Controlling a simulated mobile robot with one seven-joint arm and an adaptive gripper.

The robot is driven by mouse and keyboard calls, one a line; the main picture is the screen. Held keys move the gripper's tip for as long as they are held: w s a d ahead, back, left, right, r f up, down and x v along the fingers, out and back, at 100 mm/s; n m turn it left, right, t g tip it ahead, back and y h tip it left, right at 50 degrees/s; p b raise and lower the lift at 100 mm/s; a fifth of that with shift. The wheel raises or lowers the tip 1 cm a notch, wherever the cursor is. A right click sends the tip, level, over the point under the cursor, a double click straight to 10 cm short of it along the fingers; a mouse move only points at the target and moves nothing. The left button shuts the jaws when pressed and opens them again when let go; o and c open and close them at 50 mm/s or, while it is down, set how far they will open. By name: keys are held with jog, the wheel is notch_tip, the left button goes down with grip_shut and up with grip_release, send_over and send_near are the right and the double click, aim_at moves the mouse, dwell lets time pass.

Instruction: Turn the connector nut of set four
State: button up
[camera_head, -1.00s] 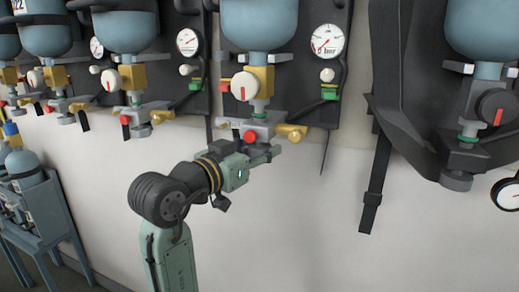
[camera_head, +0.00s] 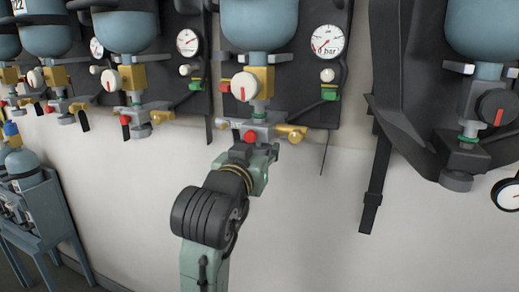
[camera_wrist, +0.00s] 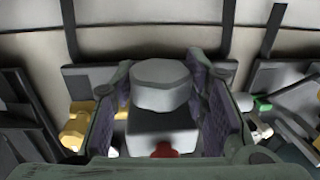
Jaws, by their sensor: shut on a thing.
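The connector nut (camera_wrist: 162,84) is a pale grey many-sided piece between my two fingers in the wrist view. My gripper (camera_wrist: 165,98) is shut on it, one finger on each side. In the head view my gripper (camera_head: 259,151) is at the underside of the grey valve block (camera_head: 256,131) of the middle set, and hides the nut there. The set has a blue cylinder (camera_head: 259,22), a white knob with a red mark (camera_head: 244,86) and a red button (camera_head: 249,137). The red part (camera_wrist: 165,150) also shows close by the nut in the wrist view.
A brass fitting (camera_head: 292,134) sticks out right of the valve block. A gauge (camera_head: 327,40) hangs above it. Similar sets stand left, and another set with a black knob (camera_head: 497,107) and hanging strap (camera_head: 375,190) is right. The wall below is clear.

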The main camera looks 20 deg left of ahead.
aim_at(264, 154)
jog(key=n+y, duration=0.1)
jog(key=y, duration=0.1)
jog(key=n+g+y, duration=0.1)
jog(key=n+y, duration=0.1)
jog(key=y, duration=0.1)
jog(key=shift+d+n+y+p, duration=0.2)
jog(key=shift+n+y+p, duration=0.1)
jog(key=shift+a+n+g+y, duration=0.1)
jog(key=shift+n+g+y, duration=1.8)
jog(key=shift+y, duration=0.7)
jog(key=shift+n+y, duration=0.3)
jog(key=o, duration=1.2)
jog(key=shift+a, duration=0.1)
jog(key=shift+c, duration=0.2)
jog(key=v, duration=0.7)
jog(key=shift+s+d+r, duration=0.15)
jog(key=shift+d, duration=0.1)
